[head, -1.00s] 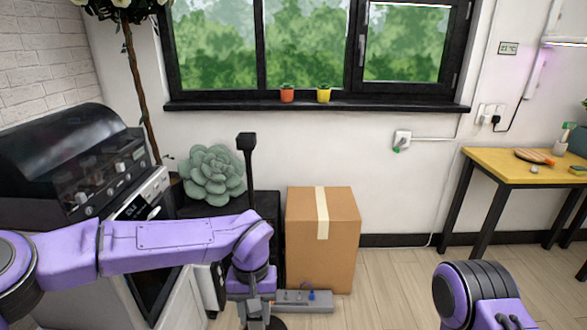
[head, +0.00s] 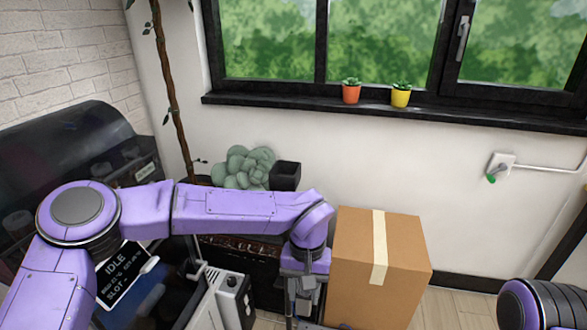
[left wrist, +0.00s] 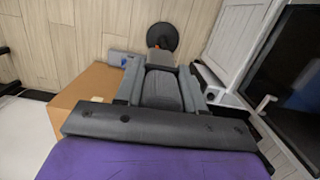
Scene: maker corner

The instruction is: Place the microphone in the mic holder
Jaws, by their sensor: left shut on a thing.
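My left gripper (head: 303,295) points down between the machine and the cardboard box. In the left wrist view its two grey fingers (left wrist: 162,88) are shut on a dark grey rounded piece (left wrist: 163,92), apparently the microphone; the fingers hide much of it. A black square head (head: 285,175) on a post stands behind my left forearm, which hides its lower part; I cannot tell whether it is the mic holder. A round black disc with an orange spot (left wrist: 162,36) lies beyond the fingertips near the floor. My right gripper is out of view.
The cardboard box (head: 398,262) stands just right of my left gripper. A machine with an "IDLE" screen (head: 122,275) stands left. A grey-green succulent (head: 243,165) is behind my arm. A grey power strip (left wrist: 122,57) lies by the box. Wooden floor shows beyond.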

